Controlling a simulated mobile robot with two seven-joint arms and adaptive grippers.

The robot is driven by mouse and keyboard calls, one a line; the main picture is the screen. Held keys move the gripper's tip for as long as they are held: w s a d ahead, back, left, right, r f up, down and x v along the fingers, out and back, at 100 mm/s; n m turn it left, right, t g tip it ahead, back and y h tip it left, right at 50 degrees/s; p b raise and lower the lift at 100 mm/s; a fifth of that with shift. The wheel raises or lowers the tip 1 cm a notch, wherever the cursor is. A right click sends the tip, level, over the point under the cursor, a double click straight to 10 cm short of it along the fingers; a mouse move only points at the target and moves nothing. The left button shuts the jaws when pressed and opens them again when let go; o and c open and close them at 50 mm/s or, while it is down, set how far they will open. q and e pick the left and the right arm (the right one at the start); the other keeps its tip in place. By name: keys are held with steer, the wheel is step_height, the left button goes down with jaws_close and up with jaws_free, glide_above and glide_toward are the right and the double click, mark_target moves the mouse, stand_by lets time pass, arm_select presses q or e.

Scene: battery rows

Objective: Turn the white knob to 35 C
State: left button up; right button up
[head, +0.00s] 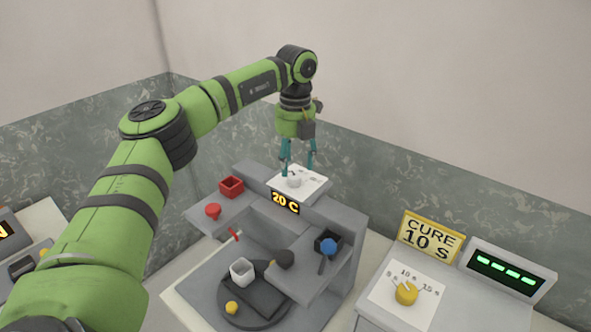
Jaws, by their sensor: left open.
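The white knob (294,182) sits on a white dial plate (313,186) on top of the grey station. A display below the plate reads "20 C" (285,203). My left gripper (298,168) points down with its teal fingers apart, over the plate and close around or just behind the knob. I cannot tell whether the fingers touch the knob. The knob's pointer and the plate's markings are too small to read. My right gripper is not in view.
A red box (231,187) and red knob (213,210) sit on the left shelf, a dark box with a blue ball (328,246) on the right one. A yellow knob (406,292) and "CURE 10 S" sign (431,237) are at right.

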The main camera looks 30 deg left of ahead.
mark_target(294, 175)
arm_select(q)
step_height(294, 175, down, 3)
steer(key=shift+f+p, duration=0.1)
steer(key=shift+p, duration=0.4)
steer(key=shift+f, duration=0.3)
jaws_close()
